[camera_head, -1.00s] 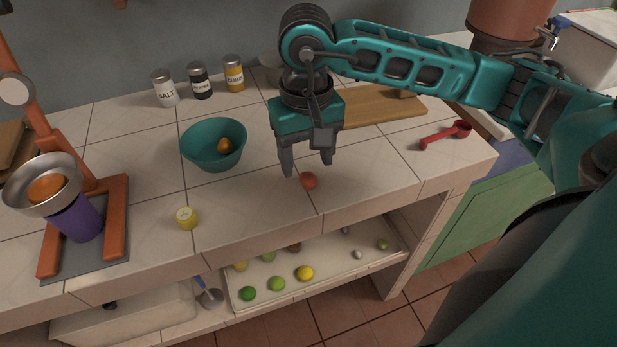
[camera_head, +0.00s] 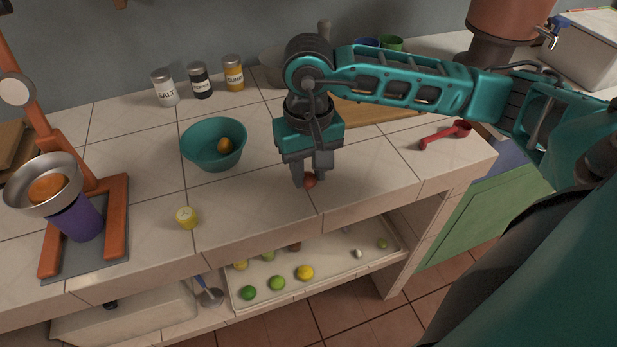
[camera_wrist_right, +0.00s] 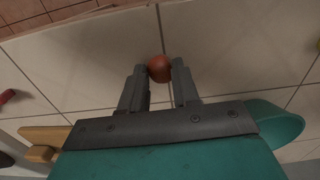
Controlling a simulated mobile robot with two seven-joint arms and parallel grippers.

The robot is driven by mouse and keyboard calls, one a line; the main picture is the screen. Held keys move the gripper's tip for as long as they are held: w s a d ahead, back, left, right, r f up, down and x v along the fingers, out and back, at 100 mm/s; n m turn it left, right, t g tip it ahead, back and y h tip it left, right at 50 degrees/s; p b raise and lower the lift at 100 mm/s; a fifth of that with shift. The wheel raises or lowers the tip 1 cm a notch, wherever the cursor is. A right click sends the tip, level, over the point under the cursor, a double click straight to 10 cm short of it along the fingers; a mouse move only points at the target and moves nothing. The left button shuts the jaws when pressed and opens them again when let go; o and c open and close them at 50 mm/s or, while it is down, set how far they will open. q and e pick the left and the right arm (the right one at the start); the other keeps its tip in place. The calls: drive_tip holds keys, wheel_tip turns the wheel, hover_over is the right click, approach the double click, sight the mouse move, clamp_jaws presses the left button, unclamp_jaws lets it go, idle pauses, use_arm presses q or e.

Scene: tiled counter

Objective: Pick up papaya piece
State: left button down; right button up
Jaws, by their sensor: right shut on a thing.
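The papaya piece is a small red-orange lump (camera_head: 310,181) on the tiled counter near its front edge. My right gripper (camera_head: 305,182) is down at the counter and shut on it. The right wrist view shows the piece (camera_wrist_right: 160,68) between the tips of the two fingers (camera_wrist_right: 159,75), sticking out past them. In the head view a finger hides part of it. My left gripper is not in view.
A teal bowl (camera_head: 200,160) with an orange piece (camera_head: 225,145) stands left of my right gripper. A yellow piece (camera_head: 187,217) lies front left. A red-handled tool (camera_head: 445,136) lies right. Jars (camera_head: 200,82) and a cutting board (camera_head: 385,110) are behind. An orange press (camera_head: 112,225) stands left.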

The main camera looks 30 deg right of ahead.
drive_tip(key=shift+c, duration=1)
drive_tip(key=shift+r, duration=0.15)
drive_tip(key=shift+r, duration=0.25)
wheel_tip(320, 180, up, 14)
wheel_tip(320, 180, up, 5)
drive_tip(key=p, duration=0.2)
hover_over(308, 175)
drive_tip(key=shift+r, duration=0.15)
